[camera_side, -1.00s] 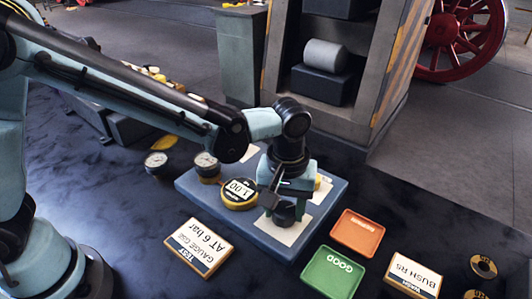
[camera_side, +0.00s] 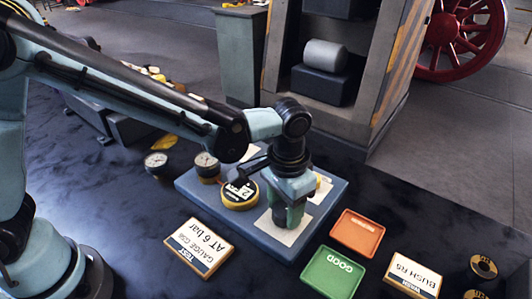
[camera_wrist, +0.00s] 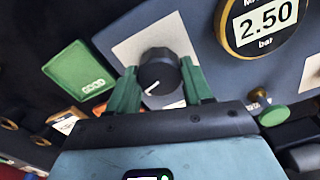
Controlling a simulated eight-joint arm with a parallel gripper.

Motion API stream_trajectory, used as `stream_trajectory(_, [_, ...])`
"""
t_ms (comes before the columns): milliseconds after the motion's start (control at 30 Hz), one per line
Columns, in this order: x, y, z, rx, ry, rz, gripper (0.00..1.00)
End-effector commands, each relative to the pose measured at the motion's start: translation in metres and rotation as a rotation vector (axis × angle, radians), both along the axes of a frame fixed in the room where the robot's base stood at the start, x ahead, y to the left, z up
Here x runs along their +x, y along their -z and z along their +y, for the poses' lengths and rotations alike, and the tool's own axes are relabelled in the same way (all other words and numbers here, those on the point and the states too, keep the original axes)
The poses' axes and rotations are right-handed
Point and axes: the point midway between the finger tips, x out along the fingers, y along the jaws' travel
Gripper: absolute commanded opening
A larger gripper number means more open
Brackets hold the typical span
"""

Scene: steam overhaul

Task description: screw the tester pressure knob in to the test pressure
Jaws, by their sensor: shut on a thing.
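The black pressure knob (camera_wrist: 158,72) sits on a pale plate of the blue tester base (camera_side: 262,232). My gripper (camera_wrist: 160,85) is shut on the knob, with a green finger on each side of it. In the side view my gripper (camera_side: 288,215) points down over the base and hides the knob. The knob's white mark shows at its lower left in the wrist view. The round yellow-rimmed master gauge (camera_side: 240,194) stands beside the gripper; in the wrist view its display (camera_wrist: 268,20) reads 2.50 bar.
A card (camera_side: 199,247) reads "TEST GAUGE G58 AT 6 bar". A green GOOD tray (camera_side: 332,273), an orange tray (camera_side: 357,233) and a BUSH R5 card (camera_side: 413,274) lie to the right. Two small dial gauges (camera_side: 156,163) (camera_side: 206,166) stand at the left.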

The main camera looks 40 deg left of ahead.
Motion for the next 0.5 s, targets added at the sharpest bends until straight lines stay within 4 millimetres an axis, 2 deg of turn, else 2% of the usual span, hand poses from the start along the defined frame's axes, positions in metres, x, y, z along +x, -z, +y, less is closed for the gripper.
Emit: stream_trajectory(500, [0.0, -0.0004, -0.0001, 0.0, 0.492, 0.001, 0.2])
